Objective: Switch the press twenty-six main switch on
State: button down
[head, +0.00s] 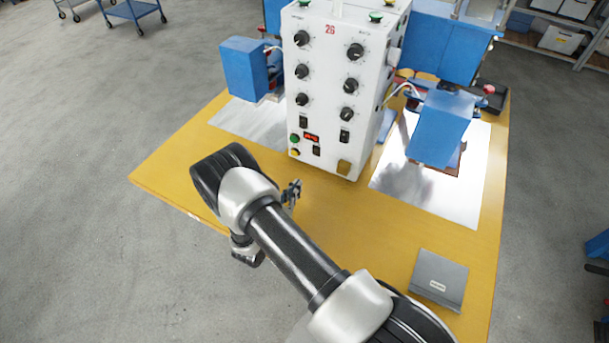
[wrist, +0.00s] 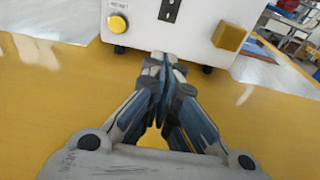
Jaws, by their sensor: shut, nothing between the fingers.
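The white control box of press 26 (head: 325,75) stands on the yellow table, with a red "26" near its top. Its front has black knobs, a small red-lit display (head: 312,137), a green button (head: 294,138) and a yellow button (head: 295,152). Black rocker switches sit at the left (head: 303,121), right (head: 345,135) and low middle (head: 316,151). Their labels are too small to read, so I cannot tell which is the main switch. The low switch also shows in the wrist view (wrist: 170,10). My gripper (head: 293,190) is shut and empty, low in front of the box; its fingertips (wrist: 163,62) point at the lower front.
An ochre block (head: 344,167) sticks out at the box's lower right corner. Blue press units stand left (head: 244,68) and right (head: 440,130), over shiny metal plates. The table (head: 350,215) before the box is clear.

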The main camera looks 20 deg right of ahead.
jog(key=shift+f+v, duration=0.15)
jog(key=shift+v, duration=0.6)
jog(key=shift+f+v, duration=0.15)
jog(key=shift+v, duration=0.65)
jog(key=shift+s, duration=0.1)
jog(key=shift+d+r, duration=0.1)
jog(key=shift+r, duration=0.2)
jog(key=s+d+r+m+g, duration=0.2)
jog(key=s+r+m+g, duration=0.25)
jog(key=r, duration=0.35)
jog(key=s+d+r+m+g, duration=0.25)
jog(key=r+m, duration=0.25)
jog(key=r, duration=0.4)
jog(key=s+d+r+m+g, duration=0.2)
jog(key=s+r+m+g, duration=0.25)
jog(key=r, duration=0.35)
jog(key=s+a+r+m+t+y, duration=0.3)
jog(key=s+a+r+m+y, duration=0.2)
jog(key=s, duration=0.3)
jog(key=s+a+r+m+t+y, duration=0.3)
jog(key=s+a+r+m+y, duration=0.3)
jog(key=s+a+y, duration=0.2)
jog(key=shift+s+r+m, duration=0.3)
jog(key=shift+s+r, duration=0.05)
